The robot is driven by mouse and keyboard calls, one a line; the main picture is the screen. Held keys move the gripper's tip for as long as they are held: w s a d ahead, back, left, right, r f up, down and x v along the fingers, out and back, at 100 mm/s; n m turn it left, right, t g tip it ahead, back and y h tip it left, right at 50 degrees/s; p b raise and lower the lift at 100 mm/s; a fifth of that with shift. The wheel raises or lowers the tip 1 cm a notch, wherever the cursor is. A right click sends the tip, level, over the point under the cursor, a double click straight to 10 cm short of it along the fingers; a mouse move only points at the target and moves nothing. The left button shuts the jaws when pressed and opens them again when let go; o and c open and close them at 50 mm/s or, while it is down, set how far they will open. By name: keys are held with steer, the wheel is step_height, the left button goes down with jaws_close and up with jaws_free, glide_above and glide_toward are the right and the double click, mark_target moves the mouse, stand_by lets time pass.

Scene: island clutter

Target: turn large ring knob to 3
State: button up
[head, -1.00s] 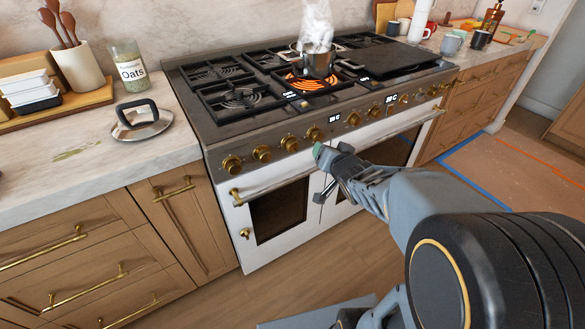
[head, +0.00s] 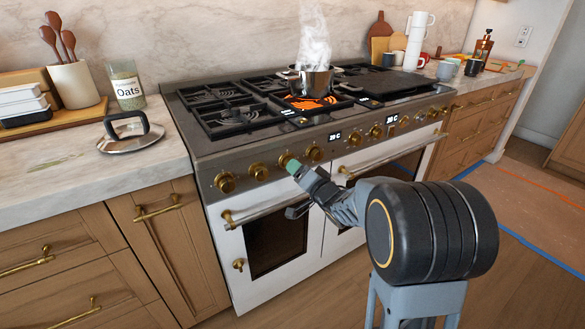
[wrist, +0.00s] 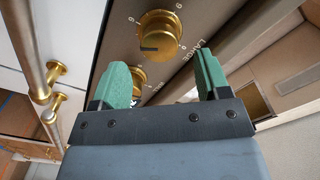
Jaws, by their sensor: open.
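In the wrist view a round brass knob (wrist: 158,36) with a dark pointer mark stands just beyond the fingertips. Numbers ring it, and lettering beside it starts with "LARGE". My gripper (wrist: 162,75) is open, its two green fingers apart with nothing held between them. A second brass knob (wrist: 138,78) shows lower, partly hidden by the gripper. In the head view my gripper (head: 293,167) is at the front panel by the third knob from the left (head: 285,158), partly covering it. I cannot read the pointer's exact setting.
The range (head: 210,160) has more brass knobs along its panel and an oven handle (head: 270,207) just below. A lid (head: 122,143) and an oats jar (head: 128,92) are on the left counter.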

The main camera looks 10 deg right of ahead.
steer(key=shift+b+x, duration=0.35)
steer(key=shift+x, duration=2.05)
steer(key=shift+c, duration=0.4)
steer(key=c, duration=0.8)
steer(key=shift+c, duration=0.2)
steer(key=shift+n, duration=0.3)
steer(key=n+b, duration=0.3)
steer(key=n, duration=0.2)
steer(key=shift+f, duration=0.1)
steer(key=n+b, duration=0.2)
steer(key=n, duration=0.4)
steer(key=shift+a+b, duration=0.1)
steer(key=shift+b, duration=0.25)
